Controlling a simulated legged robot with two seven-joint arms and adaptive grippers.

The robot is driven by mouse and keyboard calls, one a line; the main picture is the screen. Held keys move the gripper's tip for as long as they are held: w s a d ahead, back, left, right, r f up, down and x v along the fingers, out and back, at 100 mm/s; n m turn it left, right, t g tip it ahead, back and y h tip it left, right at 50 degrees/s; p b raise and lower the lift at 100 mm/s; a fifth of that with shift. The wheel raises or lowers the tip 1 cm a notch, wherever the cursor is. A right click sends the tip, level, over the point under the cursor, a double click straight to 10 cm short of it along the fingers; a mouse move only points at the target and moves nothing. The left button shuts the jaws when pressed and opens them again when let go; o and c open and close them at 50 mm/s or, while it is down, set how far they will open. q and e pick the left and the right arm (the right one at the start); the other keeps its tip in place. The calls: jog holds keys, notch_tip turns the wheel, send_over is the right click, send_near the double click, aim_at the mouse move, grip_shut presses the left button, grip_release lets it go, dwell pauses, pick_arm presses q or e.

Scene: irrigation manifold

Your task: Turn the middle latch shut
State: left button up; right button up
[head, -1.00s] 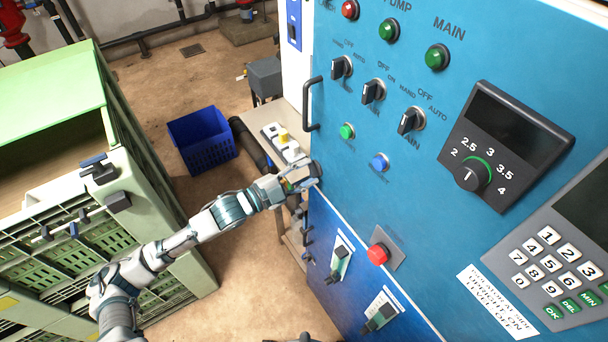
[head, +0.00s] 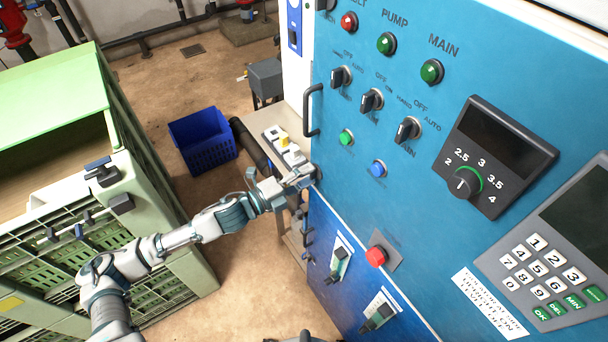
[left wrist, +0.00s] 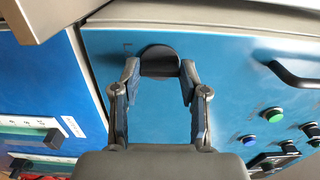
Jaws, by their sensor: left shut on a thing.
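A dark rounded latch (left wrist: 159,61) sits on the blue cabinet door, close to the door's edge, in the left wrist view. My left gripper (left wrist: 159,72) is shut on it, with one finger on each side. In the head view my left gripper (head: 303,176) is at the left edge of the blue cabinet front, below the long black handle, and mostly hides the latch there. The latch's exact angle is hard to tell.
The blue cabinet (head: 345,200) carries knobs, lamps, a red button (head: 376,256) and a keypad (head: 545,270). A black bar handle (head: 311,110) stands out above my gripper. A green crate (head: 200,262) and a blue basket (head: 203,140) stand left.

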pick_arm(q)
jog(key=shift+f, duration=0.2)
jog(key=o, duration=1.1)
jog(key=shift+d, duration=0.1)
jog(key=shift+o, duration=0.2)
jog(key=v, duration=1.2)
jog(key=shift+w, duration=0.1)
